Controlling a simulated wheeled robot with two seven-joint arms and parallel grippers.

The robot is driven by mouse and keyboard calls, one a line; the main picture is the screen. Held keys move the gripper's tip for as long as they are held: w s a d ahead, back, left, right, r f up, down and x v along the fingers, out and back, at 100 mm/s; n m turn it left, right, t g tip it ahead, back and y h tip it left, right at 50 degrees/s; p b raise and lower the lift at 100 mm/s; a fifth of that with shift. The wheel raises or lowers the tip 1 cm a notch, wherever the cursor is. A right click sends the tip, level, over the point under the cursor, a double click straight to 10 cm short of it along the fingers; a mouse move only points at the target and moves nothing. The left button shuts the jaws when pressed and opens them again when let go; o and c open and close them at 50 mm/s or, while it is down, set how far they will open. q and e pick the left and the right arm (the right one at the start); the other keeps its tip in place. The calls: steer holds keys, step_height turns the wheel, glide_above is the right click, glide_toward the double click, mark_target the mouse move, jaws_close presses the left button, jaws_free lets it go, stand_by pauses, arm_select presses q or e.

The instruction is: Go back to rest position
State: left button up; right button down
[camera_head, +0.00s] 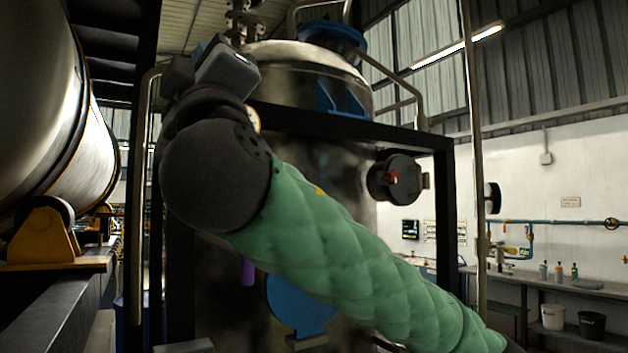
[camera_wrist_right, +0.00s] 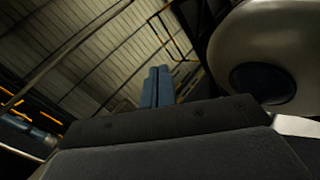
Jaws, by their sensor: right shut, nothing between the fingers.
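My right arm, in a green padded sleeve (camera_head: 345,250), reaches from the lower right up to the upper left of the head view. My right gripper (camera_head: 220,62) is at its raised end, in front of the big metal tank (camera_head: 310,165). In the right wrist view the fingers (camera_wrist_right: 157,86) are together, shut, with nothing between them. They point up toward the ceiling (camera_wrist_right: 85,60). My left arm and left gripper do not show in either view.
A large horizontal cylinder (camera_head: 50,110) lies at the left on a yellow support (camera_head: 42,240). A black frame (camera_head: 330,124) surrounds the tank. A vertical pipe (camera_head: 474,130) stands right of it. A bench (camera_head: 570,285) with bottles and buckets is at the far right wall.

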steer(key=w+d+f+m+g+h, duration=0.2)
steer(key=w+d+f+m+h, duration=0.5)
steer(key=f, duration=0.5)
steer(key=w+d+f+m+g+h, duration=0.25)
steer(key=w+d+f+m, duration=0.2)
steer(key=w+f, duration=0.6)
steer(key=w+d+f+m+g+h, duration=0.1)
steer(key=d+f+g, duration=0.3)
steer(key=f, duration=1.2)
steer(key=w+d+f+m+g+h, duration=0.15)
steer(key=d+f, duration=0.45)
steer(key=f, duration=1)
steer(key=s+d+f+m+g, duration=0.15)
steer(key=s+f, duration=0.25)
steer(key=f, duration=0.5)
steer(key=s+d+f+m+g+p, duration=0.1)
steer(key=s+d+f+g, duration=0.25)
steer(key=f, duration=0.65)
steer(key=s+d+f+m+g, duration=0.1)
steer(key=s+d+f, duration=0.1)
steer(key=s+f, duration=0.5)
steer(key=s+d+f+g+h, duration=0.1)
steer(key=s+f+g, duration=0.4)
steer(key=s+f, duration=1.5)
steer(key=shift+s+f+g, duration=0.25)
steer(key=shift+s+g, duration=0.15)
steer(key=shift+s, duration=0.35)
